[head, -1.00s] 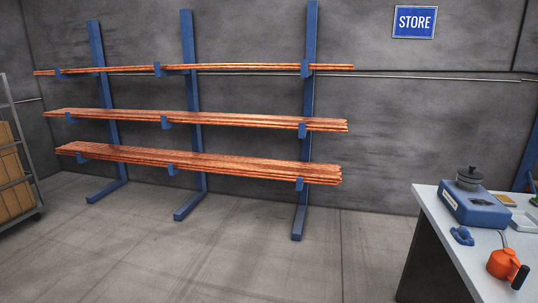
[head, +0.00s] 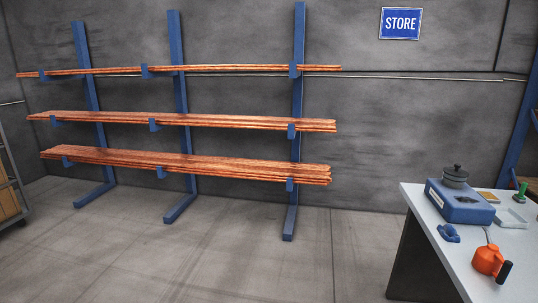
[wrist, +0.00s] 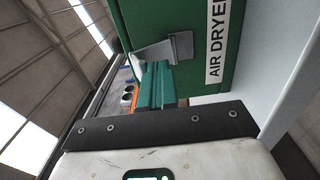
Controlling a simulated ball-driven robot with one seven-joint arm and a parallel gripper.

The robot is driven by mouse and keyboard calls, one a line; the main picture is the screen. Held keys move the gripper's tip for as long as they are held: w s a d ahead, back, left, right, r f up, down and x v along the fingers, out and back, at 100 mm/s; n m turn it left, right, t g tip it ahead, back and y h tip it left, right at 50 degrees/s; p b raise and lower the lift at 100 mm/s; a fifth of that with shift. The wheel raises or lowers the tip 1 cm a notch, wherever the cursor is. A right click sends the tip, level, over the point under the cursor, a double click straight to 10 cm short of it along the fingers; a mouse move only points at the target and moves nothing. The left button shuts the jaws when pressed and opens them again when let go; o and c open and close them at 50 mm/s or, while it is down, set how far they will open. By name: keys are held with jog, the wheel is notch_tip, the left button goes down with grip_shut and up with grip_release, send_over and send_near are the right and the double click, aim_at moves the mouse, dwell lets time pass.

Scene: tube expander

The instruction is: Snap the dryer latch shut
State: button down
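The air dryer (wrist: 205,80) is a green box with a white "AIR DRYER" label, in the upper middle of the wrist view. A grey angled piece (wrist: 178,47), which looks like its latch, stands out from the green face; whether it is fully closed I cannot tell. My gripper (wrist: 160,125) shows as a white body with a dark screwed bar across the bottom of the wrist view, below the dryer and the latch. Neither dryer nor gripper shows in the head view.
In the head view, a blue rack (head: 179,100) holds long copper tubes against the wall. A workbench (head: 415,215) at right carries a blue device (head: 461,208), a small blue tool (head: 448,234) and an orange can (head: 487,260). The floor (head: 270,270) between is clear.

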jog(key=shift+d+r, duration=0.3)
jog(key=shift+r, duration=0.4)
jog(key=shift+s+d+r+p, duration=0.15)
jog(key=shift+d+r+p, duration=0.25)
jog(key=shift+f, duration=0.2)
jog(key=b+v, duration=0.1)
jog(key=v, duration=0.6)
jog(key=shift+f, duration=0.4)
dwell(0.4)
